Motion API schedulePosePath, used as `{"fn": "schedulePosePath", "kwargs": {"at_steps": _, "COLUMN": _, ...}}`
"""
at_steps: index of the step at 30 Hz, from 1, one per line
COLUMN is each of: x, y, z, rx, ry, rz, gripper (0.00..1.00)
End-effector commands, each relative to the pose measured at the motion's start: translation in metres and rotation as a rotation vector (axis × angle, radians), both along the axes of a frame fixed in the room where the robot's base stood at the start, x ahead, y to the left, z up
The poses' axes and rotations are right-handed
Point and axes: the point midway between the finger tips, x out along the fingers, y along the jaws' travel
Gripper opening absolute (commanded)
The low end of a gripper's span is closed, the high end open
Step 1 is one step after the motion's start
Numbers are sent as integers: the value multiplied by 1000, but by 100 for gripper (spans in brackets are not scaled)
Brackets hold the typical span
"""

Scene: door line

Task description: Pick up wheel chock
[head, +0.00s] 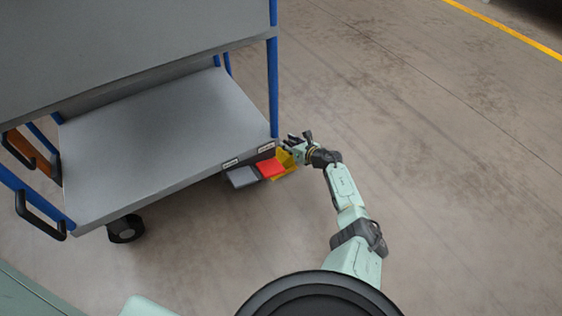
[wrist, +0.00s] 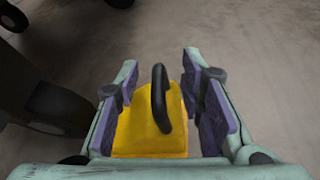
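The wheel chock is a yellow wedge (wrist: 150,138) with a black loop handle (wrist: 158,98) standing on top. In the wrist view it lies between the two fingers of my gripper (wrist: 162,105). The fingers are apart, one on each side of it, with a gap at the right finger; I cannot tell whether the left finger touches it. In the head view the yellow chock (head: 284,172) shows only in part beside the cart's near right corner, and my gripper (head: 291,143) is over it and hides some of it.
A grey cart (head: 165,140) with blue posts stands at the left, its lower shelf just beside my gripper. A red piece (head: 270,169) and a grey piece (head: 242,178) sit left of the chock by the shelf edge. A cart wheel (head: 126,229) shows below. The floor at right is clear.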

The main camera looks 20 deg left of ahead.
Motion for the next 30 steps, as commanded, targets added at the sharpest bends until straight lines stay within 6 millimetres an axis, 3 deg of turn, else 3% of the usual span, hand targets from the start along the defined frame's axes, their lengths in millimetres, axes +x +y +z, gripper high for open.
{"fn": "schedulePosePath", "kwargs": {"at_steps": 17, "x": -1, "y": 0, "z": 0, "rx": 0, "ry": 0, "rz": 1, "gripper": 0}}
{"fn": "schedulePosePath", "kwargs": {"at_steps": 30, "x": -1, "y": 0, "z": 0, "rx": 1, "ry": 1, "rz": 1, "gripper": 0}}
